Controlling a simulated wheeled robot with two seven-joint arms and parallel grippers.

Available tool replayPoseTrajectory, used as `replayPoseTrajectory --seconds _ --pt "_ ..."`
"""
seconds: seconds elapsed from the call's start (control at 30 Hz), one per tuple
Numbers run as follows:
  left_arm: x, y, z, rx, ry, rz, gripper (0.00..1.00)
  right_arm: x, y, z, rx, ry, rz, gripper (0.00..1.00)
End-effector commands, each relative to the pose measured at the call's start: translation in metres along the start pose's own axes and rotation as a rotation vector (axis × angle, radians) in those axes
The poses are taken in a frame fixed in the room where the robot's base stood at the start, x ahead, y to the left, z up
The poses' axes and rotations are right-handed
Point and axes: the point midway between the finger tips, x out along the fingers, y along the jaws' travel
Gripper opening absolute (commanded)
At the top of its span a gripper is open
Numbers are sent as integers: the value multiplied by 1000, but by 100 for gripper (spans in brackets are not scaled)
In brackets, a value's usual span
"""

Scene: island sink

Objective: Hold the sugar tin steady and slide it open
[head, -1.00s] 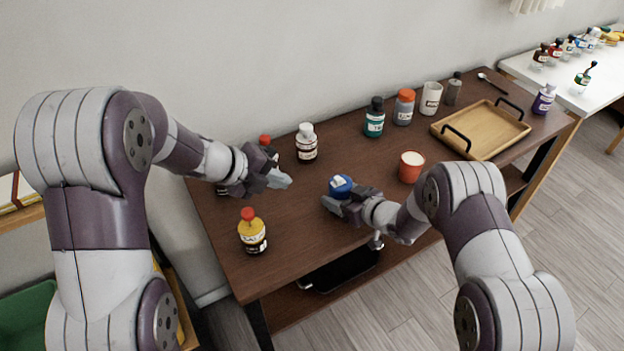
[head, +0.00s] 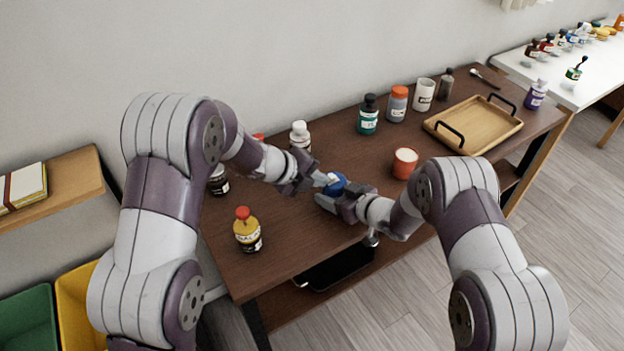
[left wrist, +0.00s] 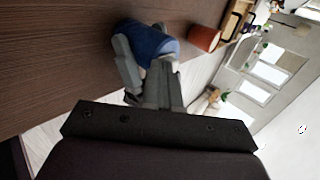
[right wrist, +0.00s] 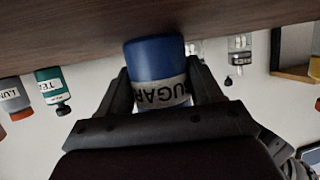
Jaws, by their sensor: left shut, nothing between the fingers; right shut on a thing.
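In the right wrist view the tin (right wrist: 155,58) shows a white label reading "SUGAR", upside down in the picture. My right gripper (head: 335,199) is shut on the tin, a finger on each side. My left gripper (head: 318,180) is shut and empty, with its tips right beside the tin's upper part. In the left wrist view its fingers (left wrist: 160,88) overlap the blue tin (left wrist: 150,42); I cannot tell whether they touch it. The tin's lid is mostly hidden.
An orange-red cup (head: 404,163) stands right of the tin. A yellow bottle (head: 247,231) is at the front left. A white-capped bottle (head: 300,137) stands behind my left gripper. A wooden tray (head: 474,125) and several jars stand at the back right.

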Motion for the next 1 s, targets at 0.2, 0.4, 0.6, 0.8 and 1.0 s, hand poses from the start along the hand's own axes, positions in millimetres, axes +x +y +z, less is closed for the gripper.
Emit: replayPoseTrajectory --seconds 0.2,0.4,0.6,0.8,1.0 --pt "1 -1 0 1 0 0 0 0 0 0 0 0 0 31" --pt "13 -12 0 1 0 0 0 0 0 0 0 0 0 31" --pt "12 -11 0 0 0 0 0 0 0 0 0 0 0 31" --pt "-4 3 1 -3 -2 1 0 0 0 0 0 0 0 31" --pt "-57 15 1 1 -4 -3 0 0 0 0 0 0 0 31"
